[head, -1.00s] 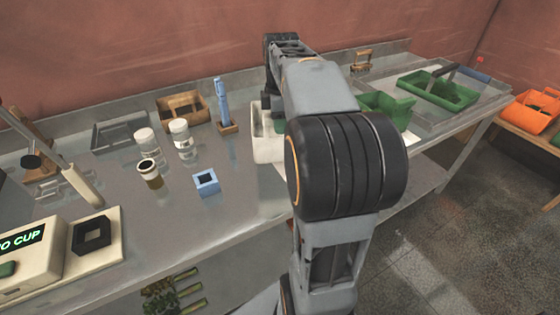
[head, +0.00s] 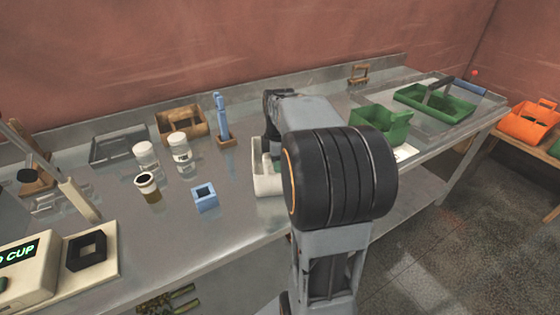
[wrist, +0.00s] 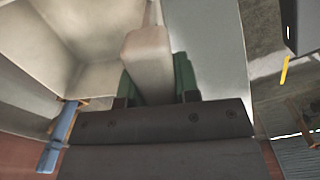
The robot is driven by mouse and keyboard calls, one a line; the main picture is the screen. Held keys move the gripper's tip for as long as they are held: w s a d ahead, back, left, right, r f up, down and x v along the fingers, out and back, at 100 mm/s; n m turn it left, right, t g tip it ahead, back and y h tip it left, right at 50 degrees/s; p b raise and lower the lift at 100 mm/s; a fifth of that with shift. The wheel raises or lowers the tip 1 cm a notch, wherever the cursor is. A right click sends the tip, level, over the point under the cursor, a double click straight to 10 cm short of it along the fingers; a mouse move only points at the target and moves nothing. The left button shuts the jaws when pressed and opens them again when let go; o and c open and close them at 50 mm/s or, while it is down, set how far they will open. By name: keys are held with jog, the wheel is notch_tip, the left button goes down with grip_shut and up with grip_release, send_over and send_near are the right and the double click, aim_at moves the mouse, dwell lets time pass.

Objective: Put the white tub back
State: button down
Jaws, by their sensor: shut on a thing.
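The white tub (head: 266,183) is near the front edge of the steel bench in the head view, partly hidden behind my arm. In the wrist view its pale inside (wrist: 75,35) fills the upper left. My gripper (wrist: 155,78) has green fingertips on both sides of a pale block-like grip on the tub and is shut on it. The gripper itself is mostly hidden by my arm in the head view. I cannot tell whether the tub touches the bench.
Left of the tub are a blue block (head: 205,198), a dark-filled jar (head: 147,187), two white-capped jars, a blue pen in a stand (head: 222,122) and a wooden box (head: 182,123). A green bin (head: 382,122) and green tray (head: 435,102) stand right. The scale (head: 25,270) is front left.

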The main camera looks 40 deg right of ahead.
jog(key=shift+f, duration=0.15)
jog(key=c, duration=0.8)
grip_release()
jog(key=shift+c, duration=0.2)
notch_tip(320, 180, up, 12)
jog(key=shift+f+p, duration=0.1)
jog(key=shift+p, duration=0.3)
jog(key=s+a+f+m+t, duration=0.2)
jog(key=s+a+f+m, duration=0.2)
jog(key=a, duration=0.5)
jog(key=s+a+f+m+t, duration=0.1)
jog(key=s+a+f+m, duration=0.4)
jog(key=a+f+m, duration=0.3)
jog(key=shift+s+a+t, duration=0.3)
jog(key=shift+a+t, duration=0.1)
jog(key=shift+a, duration=0.05)
